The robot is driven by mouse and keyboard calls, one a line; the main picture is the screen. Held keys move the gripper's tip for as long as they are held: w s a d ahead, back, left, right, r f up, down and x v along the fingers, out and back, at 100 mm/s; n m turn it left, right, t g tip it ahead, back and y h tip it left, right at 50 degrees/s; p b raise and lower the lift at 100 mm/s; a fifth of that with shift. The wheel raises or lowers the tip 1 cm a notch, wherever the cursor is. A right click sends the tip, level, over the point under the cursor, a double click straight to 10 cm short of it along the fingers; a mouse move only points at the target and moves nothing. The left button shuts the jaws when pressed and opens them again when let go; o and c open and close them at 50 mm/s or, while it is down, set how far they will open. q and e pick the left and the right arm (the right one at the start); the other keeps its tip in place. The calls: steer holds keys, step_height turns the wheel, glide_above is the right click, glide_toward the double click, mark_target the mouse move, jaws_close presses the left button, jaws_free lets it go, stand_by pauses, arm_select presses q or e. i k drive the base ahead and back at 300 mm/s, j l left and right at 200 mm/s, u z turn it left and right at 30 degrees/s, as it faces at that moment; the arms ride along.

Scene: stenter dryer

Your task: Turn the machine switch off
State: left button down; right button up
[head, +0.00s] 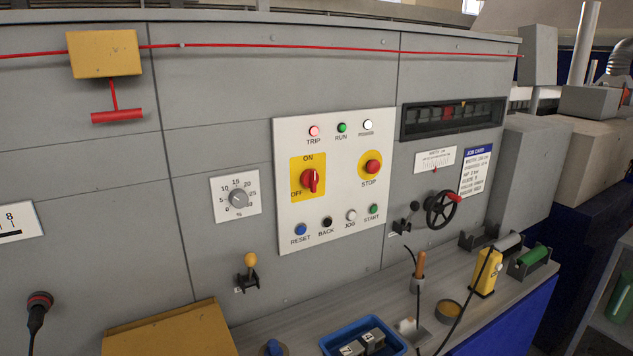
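The machine switch (310,181) is a red rotary knob on a yellow plate (296,167), on the left of a white control panel (337,234). ON is printed above the knob and OFF at its lower left. The knob's grip looks upright, in line with ON. Neither of my grippers is in the head view, and nothing covers the switch.
On the same panel are a red STOP button (373,167), several small lamps above and push buttons below. A percent dial (238,198) is to the left and a black handwheel (440,209) to the right. A cluttered ledge (300,333) juts out below. The space before the switch is clear.

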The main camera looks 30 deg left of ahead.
mark_target(310, 178)
steer(key=u, duration=0.4)
steer(key=i+l+u, duration=0.1)
steer(key=l+u, duration=1.15)
